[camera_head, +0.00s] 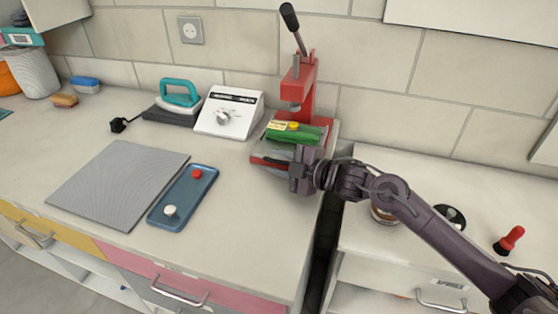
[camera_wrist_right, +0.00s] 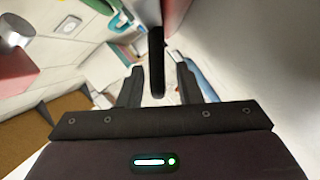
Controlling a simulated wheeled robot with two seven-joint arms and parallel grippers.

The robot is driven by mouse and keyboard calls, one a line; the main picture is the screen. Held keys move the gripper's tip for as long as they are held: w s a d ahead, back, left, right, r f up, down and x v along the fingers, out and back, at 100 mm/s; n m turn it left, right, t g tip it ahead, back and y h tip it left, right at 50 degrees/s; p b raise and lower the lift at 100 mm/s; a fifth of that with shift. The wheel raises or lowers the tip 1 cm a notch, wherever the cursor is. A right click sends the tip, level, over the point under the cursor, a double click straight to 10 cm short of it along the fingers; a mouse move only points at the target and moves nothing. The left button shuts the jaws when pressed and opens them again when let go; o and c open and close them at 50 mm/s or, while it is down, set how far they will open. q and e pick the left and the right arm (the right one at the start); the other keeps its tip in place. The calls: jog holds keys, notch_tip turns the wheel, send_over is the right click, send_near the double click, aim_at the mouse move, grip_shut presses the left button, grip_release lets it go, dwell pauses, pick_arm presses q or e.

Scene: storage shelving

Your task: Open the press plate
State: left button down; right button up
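The red press (camera_head: 303,88) stands against the wall at the back of the counter, its black-knobbed lever (camera_head: 290,17) raised. A green piece (camera_head: 295,133) with a yellow part lies on its base. A grey plate (camera_head: 268,151) shows at the base's front, partly hidden by my right gripper (camera_head: 299,172). In the wrist view, the two fingers of my right gripper (camera_wrist_right: 158,88) are apart, with a dark rounded bar (camera_wrist_right: 157,62) between them. Gaps show on both sides of the bar. Whether a finger touches it I cannot tell. My left gripper is out of view.
A white dial box (camera_head: 229,112) and a teal-handled iron (camera_head: 179,95) stand left of the press. A blue tray (camera_head: 184,205) and grey mat (camera_head: 117,183) lie in front. A gap separates the two counters.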

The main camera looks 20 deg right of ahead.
jog(key=shift+c, duration=0.4)
jog(key=c, duration=0.5)
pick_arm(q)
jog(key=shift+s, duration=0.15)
pick_arm(e)
grip_shut()
